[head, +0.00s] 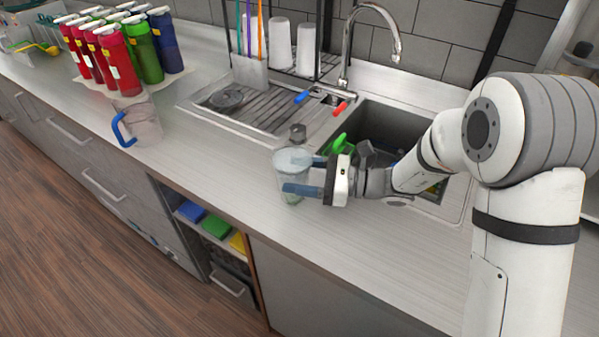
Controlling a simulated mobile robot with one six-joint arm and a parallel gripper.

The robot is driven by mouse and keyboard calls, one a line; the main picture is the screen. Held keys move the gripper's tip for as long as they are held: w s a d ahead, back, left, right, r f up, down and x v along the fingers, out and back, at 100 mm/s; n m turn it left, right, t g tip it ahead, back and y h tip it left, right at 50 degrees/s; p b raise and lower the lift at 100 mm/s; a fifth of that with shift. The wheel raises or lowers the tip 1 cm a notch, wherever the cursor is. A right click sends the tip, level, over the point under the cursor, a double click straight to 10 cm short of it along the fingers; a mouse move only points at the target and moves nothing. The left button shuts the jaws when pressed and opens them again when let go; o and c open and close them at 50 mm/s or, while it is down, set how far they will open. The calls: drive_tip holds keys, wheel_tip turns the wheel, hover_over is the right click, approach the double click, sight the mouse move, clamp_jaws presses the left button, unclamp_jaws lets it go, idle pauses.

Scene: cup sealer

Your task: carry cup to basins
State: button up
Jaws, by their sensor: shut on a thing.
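A clear plastic cup (292,164) is upright in my gripper (300,176), near the front left corner of the sink. My gripper comes in from the right and is shut on the cup, with a blue finger across its side. I cannot tell whether the cup's bottom touches the counter. The sink basin (405,127) lies behind and right of the gripper, partly hidden by my arm. Inside it I see a green-handled item (340,143) and dark shapes. Only one basin shows clearly.
A ribbed drainboard (243,120) and a tall faucet (394,45) are behind the cup. A clear pitcher with a blue handle (120,128) and several coloured bottles (122,60) stand to the left. The counter between pitcher and cup is clear. White cups (306,48) stand on a rack.

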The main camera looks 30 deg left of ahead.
drive_tip(key=shift+f, duration=0.15)
drive_tip(key=o, duration=1.3)
drive_tip(key=shift+r, duration=0.2)
drive_tip(key=b+v, duration=0.1)
drive_tip(key=v, duration=1.1)
drive_tip(key=shift+b, duration=0.4)
